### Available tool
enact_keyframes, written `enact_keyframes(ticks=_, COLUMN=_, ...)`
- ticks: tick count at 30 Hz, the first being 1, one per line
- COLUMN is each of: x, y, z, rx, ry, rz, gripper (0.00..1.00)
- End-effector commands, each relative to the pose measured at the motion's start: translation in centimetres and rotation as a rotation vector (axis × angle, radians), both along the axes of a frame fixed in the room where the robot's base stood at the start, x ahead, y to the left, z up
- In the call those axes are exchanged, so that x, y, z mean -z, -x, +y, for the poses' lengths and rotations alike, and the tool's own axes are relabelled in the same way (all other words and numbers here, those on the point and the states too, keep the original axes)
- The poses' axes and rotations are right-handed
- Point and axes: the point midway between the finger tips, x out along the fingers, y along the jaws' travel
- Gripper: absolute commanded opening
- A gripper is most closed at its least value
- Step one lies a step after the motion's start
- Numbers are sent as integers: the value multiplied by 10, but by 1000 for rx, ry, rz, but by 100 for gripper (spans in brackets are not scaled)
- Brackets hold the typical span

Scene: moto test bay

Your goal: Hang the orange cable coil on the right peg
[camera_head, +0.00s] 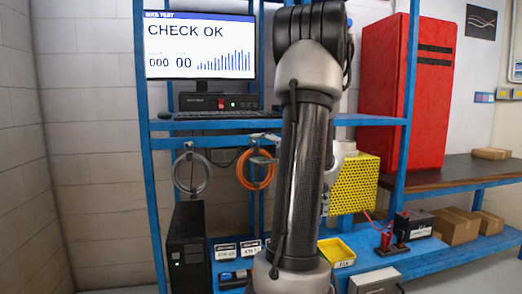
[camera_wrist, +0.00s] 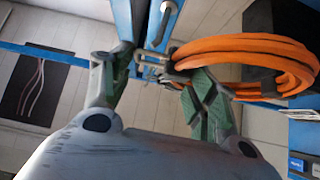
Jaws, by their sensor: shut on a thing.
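The orange cable coil (camera_head: 242,176) is upright in front of the rack, just below the blue crossbar (camera_head: 222,141), at the right peg (camera_head: 262,141). My gripper (camera_head: 263,160) reaches the coil from the right, partly hidden behind my arm. In the wrist view, the orange coil (camera_wrist: 250,45) extends right from between the fingers of my gripper (camera_wrist: 153,65), which are shut on its near end. I cannot tell whether the coil's loop is over the peg. A grey cable coil (camera_head: 177,174) hangs from the left peg (camera_head: 189,147).
A monitor (camera_head: 200,45) and black box (camera_head: 205,102) stand on the shelf above the crossbar. A black computer tower (camera_head: 186,250) stands below the grey coil. A yellow perforated box (camera_head: 356,184) and yellow bin (camera_head: 337,251) are right of my arm.

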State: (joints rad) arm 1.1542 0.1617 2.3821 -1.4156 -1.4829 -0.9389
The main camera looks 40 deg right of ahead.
Motion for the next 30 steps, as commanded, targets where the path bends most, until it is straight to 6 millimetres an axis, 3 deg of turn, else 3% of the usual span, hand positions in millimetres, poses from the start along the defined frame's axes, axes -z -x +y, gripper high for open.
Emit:
enact_keyframes(ticks=18, x=5, y=-33, z=-20, rx=0, ry=1, rz=-1, gripper=14)
enact_keyframes(ticks=30, x=12, y=-40, z=-24, rx=0, ry=1, rz=-1, gripper=14)
